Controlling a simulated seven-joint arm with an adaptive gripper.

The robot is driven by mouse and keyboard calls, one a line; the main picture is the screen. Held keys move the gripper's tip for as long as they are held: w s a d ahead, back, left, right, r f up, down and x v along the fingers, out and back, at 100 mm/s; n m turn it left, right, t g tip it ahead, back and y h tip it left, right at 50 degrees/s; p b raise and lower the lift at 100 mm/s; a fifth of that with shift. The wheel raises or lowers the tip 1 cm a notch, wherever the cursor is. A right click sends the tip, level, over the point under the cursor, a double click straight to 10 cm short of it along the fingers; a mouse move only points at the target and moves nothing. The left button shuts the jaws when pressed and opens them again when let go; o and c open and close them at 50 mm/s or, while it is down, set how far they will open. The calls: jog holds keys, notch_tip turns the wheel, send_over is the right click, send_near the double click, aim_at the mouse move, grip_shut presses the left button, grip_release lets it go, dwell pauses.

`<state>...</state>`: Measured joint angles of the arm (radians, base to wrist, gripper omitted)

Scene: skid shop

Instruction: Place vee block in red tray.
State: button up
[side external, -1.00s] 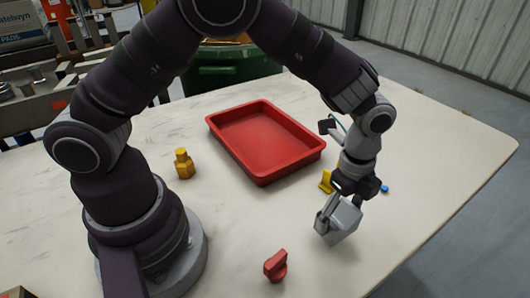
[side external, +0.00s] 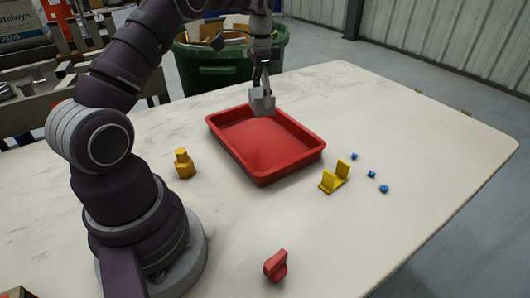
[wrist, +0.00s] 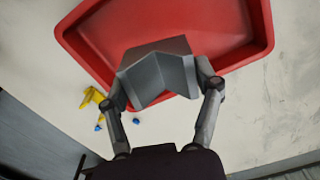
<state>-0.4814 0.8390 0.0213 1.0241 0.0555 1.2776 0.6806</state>
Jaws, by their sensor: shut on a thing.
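The grey vee block (side external: 262,103) is held in my gripper (side external: 262,88), above the far part of the red tray (side external: 292,165). In the wrist view the block (wrist: 156,72) sits between my two fingers (wrist: 160,98), with its V-shaped notch showing. My gripper is shut on it. The red tray (wrist: 265,30) lies behind the block in that view and looks empty. In the side view the block seems raised above the tray floor; its exact height is hard to tell.
A yellow bracket (side external: 334,178) and several small blue pieces (side external: 384,189) lie right of the tray. A yellow stepped part (side external: 184,164) stands to its left. A red knob (side external: 276,266) is near the front. A green bin (side external: 215,72) stands beyond the table.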

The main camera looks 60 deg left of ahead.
aim_at(243, 138)
jog(key=s+a+n, duration=0.3)
jog(key=a, duration=0.2)
jog(key=f, duration=1)
jog(key=shift+w+a, duration=0.1)
jog(key=shift+w, duration=0.1)
jog(key=shift+f, duration=0.1)
jog(key=o, duration=1.2)
jog(key=shift+o, duration=0.2)
